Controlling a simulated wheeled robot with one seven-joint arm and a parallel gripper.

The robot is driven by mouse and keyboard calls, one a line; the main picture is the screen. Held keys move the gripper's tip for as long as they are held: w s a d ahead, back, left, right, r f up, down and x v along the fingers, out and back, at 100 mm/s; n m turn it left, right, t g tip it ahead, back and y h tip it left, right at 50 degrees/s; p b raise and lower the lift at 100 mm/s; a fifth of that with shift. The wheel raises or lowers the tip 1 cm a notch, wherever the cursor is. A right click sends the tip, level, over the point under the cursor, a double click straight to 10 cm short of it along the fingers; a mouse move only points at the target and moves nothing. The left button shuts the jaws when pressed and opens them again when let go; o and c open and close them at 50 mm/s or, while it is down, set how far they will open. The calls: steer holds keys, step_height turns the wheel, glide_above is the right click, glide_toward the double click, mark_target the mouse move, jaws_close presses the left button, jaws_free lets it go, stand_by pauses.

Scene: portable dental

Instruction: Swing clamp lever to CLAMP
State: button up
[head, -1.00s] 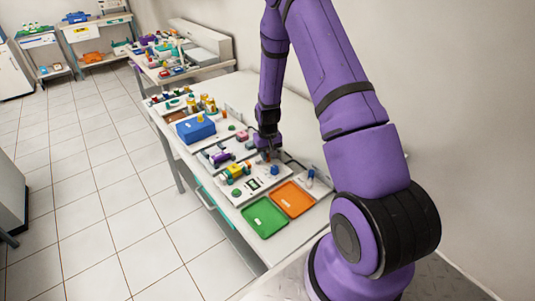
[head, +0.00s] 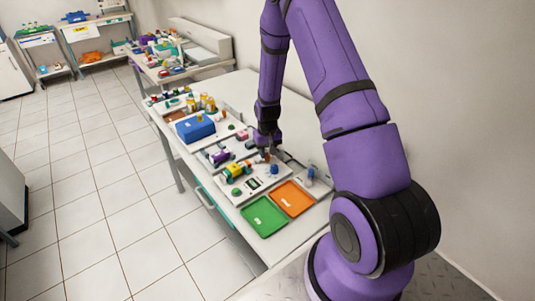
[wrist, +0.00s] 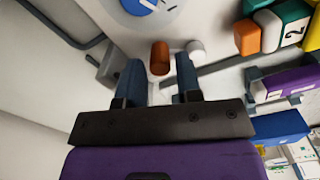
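My gripper (wrist: 159,62) is open, with its two blue-grey fingers apart. An orange-brown cylindrical knob (wrist: 160,52) stands between the fingertips in the wrist view, with visible gaps on both sides. It looks like the clamp lever's handle, but the lever arm and any CLAMP marking cannot be made out. A white round knob (wrist: 195,47) sits just right of the right finger. In the head view my gripper (head: 270,151) is low over the panel on the bench, and a small orange spot (head: 262,160) shows beside it.
A blue dial (wrist: 148,4) is past the fingertips; a blue knob (head: 274,170) shows on the panel. Green (head: 264,217) and orange (head: 293,198) trays lie at the near end. A yellow, orange and green device (head: 234,170) and a blue box (head: 195,127) stand left of my gripper.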

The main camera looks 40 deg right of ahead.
step_height(320, 180, up, 10)
stand_by(0.4)
steer(key=shift+f, duration=0.15)
step_height(320, 180, up, 13)
steer(key=t, duration=0.1)
glide_above(267, 154)
steer(key=s+a, duration=0.2)
steer(key=a, duration=0.2)
steer(key=s+a+r+n+t, duration=0.1)
steer(key=s+a+r, duration=0.25)
steer(key=r, duration=0.25)
steer(key=s+a+r+n+t, duration=0.1)
steer(key=s+a+r, duration=0.1)
steer(key=s+r, duration=0.25)
steer(key=s+a+r, duration=0.2)
steer(key=s+r, duration=0.1)
steer(key=s, duration=0.3)
steer(key=s+a+r+t, duration=0.1)
steer(key=s+a+r, duration=0.1)
steer(key=s+r, duration=0.2)
steer(key=s+a+r+n+t, duration=0.1)
steer(key=s+r, duration=0.3)
steer(key=s, duration=0.5)
steer(key=shift+s+a, duration=0.4)
steer(key=shift+a, duration=0.1)
